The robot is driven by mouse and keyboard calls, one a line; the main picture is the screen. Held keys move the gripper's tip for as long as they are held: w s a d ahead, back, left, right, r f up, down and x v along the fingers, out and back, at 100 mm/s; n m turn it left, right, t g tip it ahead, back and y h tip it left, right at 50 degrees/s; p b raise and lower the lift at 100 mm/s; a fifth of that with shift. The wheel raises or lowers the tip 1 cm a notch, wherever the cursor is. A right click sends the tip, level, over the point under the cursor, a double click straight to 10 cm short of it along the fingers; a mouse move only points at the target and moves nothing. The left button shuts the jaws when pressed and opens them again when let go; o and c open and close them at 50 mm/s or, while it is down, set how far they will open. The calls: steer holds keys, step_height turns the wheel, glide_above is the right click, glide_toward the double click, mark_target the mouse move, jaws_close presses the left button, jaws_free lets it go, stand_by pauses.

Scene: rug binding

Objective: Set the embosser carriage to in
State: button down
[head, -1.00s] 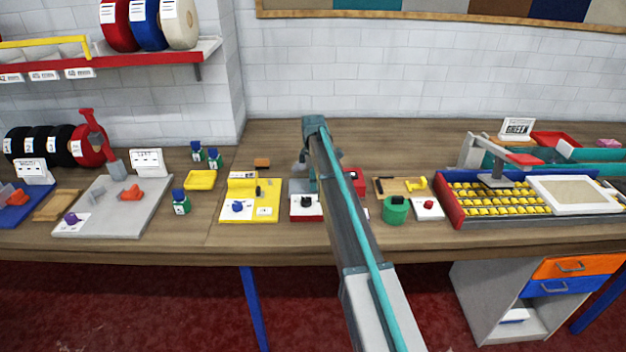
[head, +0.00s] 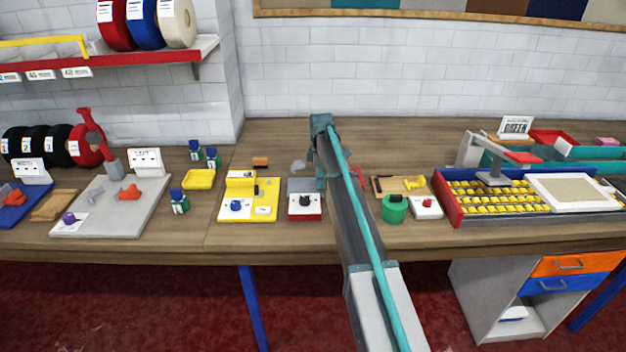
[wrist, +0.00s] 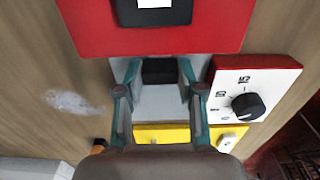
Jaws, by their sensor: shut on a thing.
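In the wrist view, a black block (wrist: 160,71) sits between the two fingers of my gripper (wrist: 159,78), above a pale grey base (wrist: 155,104). It looks like the embosser carriage, and my gripper is shut on it. The embosser's red body (wrist: 150,38) lies just beyond the fingertips, with a black part bearing a white label (wrist: 155,8) on top. A small gap shows between the block and the red body. In the head view my gripper (head: 321,186) points down at the bench, and my arm hides most of the embosser.
A yellow fixture (head: 264,212) stands left in the head view. A green pot (head: 394,209) and a white box with a red button (head: 427,207) stand right. Bare bench lies behind.

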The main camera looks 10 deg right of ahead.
steer(key=c, duration=0.7)
jaws_free()
steer(key=shift+d, duration=0.3)
steer(key=shift+r, duration=0.1)
steer(key=shift+a+r, duration=0.1)
steer(key=shift+r, duration=0.15)
step_height(320, 180, up, 11)
steer(key=shift+r, duration=0.2)
steer(key=shift+s, duration=0.1)
